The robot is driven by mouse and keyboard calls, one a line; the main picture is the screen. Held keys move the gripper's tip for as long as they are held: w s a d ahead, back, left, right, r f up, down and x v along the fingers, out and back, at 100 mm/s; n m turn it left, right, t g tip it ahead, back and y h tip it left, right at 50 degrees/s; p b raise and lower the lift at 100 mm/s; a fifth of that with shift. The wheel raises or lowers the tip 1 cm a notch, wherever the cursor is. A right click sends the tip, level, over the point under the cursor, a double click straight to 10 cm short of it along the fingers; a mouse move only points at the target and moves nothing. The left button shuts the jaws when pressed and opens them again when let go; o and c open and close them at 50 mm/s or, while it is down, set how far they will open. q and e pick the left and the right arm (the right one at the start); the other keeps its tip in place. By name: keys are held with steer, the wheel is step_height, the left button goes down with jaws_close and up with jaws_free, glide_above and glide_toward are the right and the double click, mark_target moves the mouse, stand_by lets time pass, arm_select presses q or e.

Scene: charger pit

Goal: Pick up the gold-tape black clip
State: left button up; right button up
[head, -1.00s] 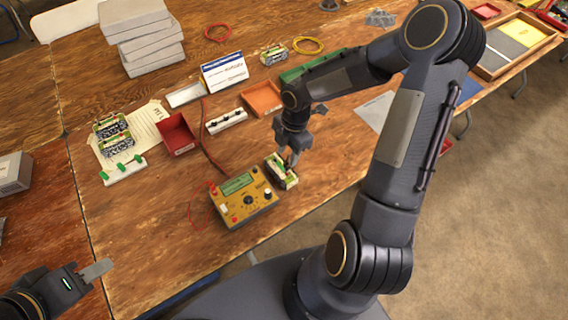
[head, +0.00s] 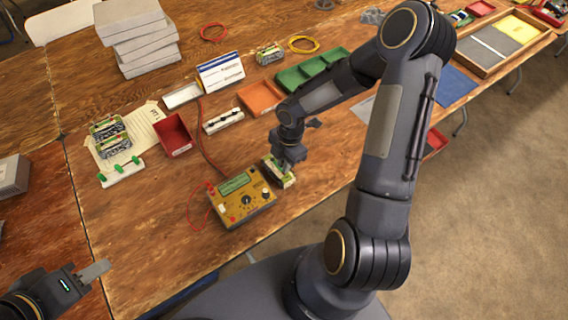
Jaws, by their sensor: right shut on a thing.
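My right gripper (head: 284,164) points down at a small green-and-white pack (head: 288,181) beside the yellow meter. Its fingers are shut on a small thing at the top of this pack. The held thing is mostly hidden by the gripper, and I cannot make out gold tape on it. Several small black clips sit in a row on a white holder (head: 211,128) further back. My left gripper (head: 96,271) is at the lower left, away from these things, and I cannot tell whether it is open.
The yellow meter (head: 243,200) with a red lead stands just left of the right gripper. Red (head: 174,135), orange (head: 258,97) and green (head: 315,70) trays lie behind. Two more packs (head: 112,137) stand on paper at left. The table's front left is clear.

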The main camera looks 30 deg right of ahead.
steer(key=shift+w+r, duration=0.1)
steer(key=shift+r, duration=0.4)
steer(key=r, duration=0.1)
steer(key=r+b, duration=0.1)
steer(key=shift+s+r, duration=0.2)
steer(key=shift+r, duration=0.1)
steer(key=s+a+r, duration=0.6)
steer(key=s+r, duration=0.3)
steer(key=s, duration=0.3)
steer(key=shift+a+r+b, duration=0.2)
steer(key=shift+b, duration=0.1)
steer(key=shift+s, duration=0.1)
